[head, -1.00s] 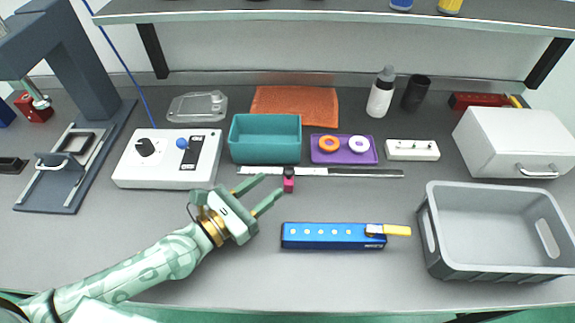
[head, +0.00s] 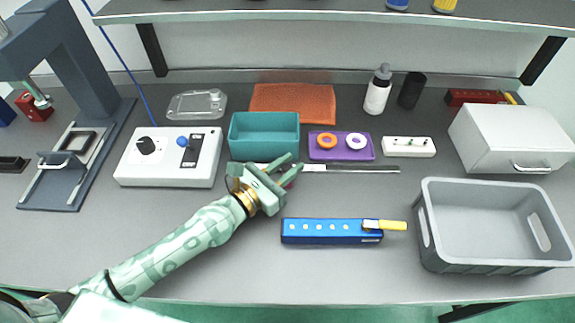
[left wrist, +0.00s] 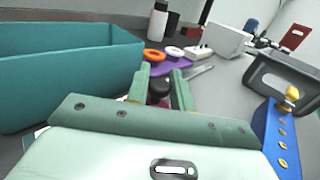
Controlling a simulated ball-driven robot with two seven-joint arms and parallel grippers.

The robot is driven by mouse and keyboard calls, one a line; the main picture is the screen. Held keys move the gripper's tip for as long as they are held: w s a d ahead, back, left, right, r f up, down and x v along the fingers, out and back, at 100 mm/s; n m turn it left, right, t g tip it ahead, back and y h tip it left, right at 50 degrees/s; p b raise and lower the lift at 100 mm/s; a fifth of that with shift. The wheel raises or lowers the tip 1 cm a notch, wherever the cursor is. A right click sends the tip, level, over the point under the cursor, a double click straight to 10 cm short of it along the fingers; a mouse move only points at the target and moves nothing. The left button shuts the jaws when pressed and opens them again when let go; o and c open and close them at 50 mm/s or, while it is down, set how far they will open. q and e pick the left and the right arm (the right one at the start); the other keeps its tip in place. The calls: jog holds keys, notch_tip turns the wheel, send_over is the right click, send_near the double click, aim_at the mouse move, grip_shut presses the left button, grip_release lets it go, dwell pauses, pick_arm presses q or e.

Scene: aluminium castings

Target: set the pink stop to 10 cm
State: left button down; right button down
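The pink stop (head: 292,181) sits on the steel rule (head: 350,169) near the rule's left part; my left gripper largely hides it in the head view. My left gripper (head: 295,162) is at the stop, its fingers spread and pointing to the upper right. In the left wrist view, the stop's black knob (left wrist: 158,88) shows between the two open fingers (left wrist: 160,72), with gaps that are hard to judge. The rule's scale marks are too small to read. My right gripper is not in view.
A teal bin (head: 264,137) stands right behind my left gripper. A purple tray (head: 341,153) with an orange and a white ring lies behind the rule. A blue block (head: 320,232) with a yellow-handled tool lies in front, and a grey crate (head: 490,187) stands at right.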

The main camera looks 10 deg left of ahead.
pick_arm(q)
jog(key=shift+a, duration=0.1)
jog(key=c, duration=1.3)
grip_release()
jog(key=shift+s, duration=0.1)
jog(key=b+v, duration=0.3)
jog(key=v, duration=1.2)
jog(key=shift+s+a+f+b, duration=0.15)
jog(key=shift+s+b, duration=0.05)
jog(key=shift+b, duration=0.1)
jog(key=shift+s+a, duration=0.2)
jog(key=shift+s, duration=0.1)
